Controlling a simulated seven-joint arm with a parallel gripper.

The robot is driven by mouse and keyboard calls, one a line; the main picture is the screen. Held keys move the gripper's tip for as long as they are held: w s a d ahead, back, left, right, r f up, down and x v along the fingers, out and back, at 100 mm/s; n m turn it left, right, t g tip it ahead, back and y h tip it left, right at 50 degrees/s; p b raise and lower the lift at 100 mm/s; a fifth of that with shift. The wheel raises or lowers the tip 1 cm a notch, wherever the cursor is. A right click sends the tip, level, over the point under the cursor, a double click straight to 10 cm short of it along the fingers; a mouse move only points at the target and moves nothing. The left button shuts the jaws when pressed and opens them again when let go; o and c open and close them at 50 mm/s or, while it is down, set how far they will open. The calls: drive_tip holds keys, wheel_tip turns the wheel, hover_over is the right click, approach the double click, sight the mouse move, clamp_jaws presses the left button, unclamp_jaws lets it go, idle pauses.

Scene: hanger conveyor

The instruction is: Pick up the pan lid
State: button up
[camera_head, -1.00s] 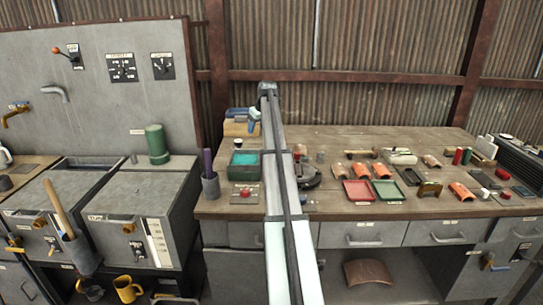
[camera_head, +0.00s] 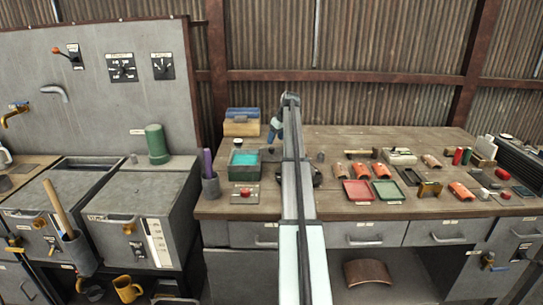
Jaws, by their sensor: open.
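My gripper (camera_head: 271,146) is small in the picture, above the left-middle part of the workbench (camera_head: 340,140), just right of a box with a teal inside. It points down and appears empty; its fingers are too small to make out clearly. I cannot pick out a pan lid for certain.
The teal-lined box (camera_head: 244,158) and a red-button box (camera_head: 246,192) stand left of my arm. A red tray (camera_head: 358,191), a green tray (camera_head: 388,190) and several orange curved pieces lie to the right. A blue case on a wooden box (camera_head: 241,127) stands behind.

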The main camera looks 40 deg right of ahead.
sight(272, 149)
drive_tip(key=shift+x, duration=3.1)
drive_tip(key=c, duration=1)
drive_tip(key=shift+c, duration=0.2)
drive_tip(key=shift+r, duration=0.1)
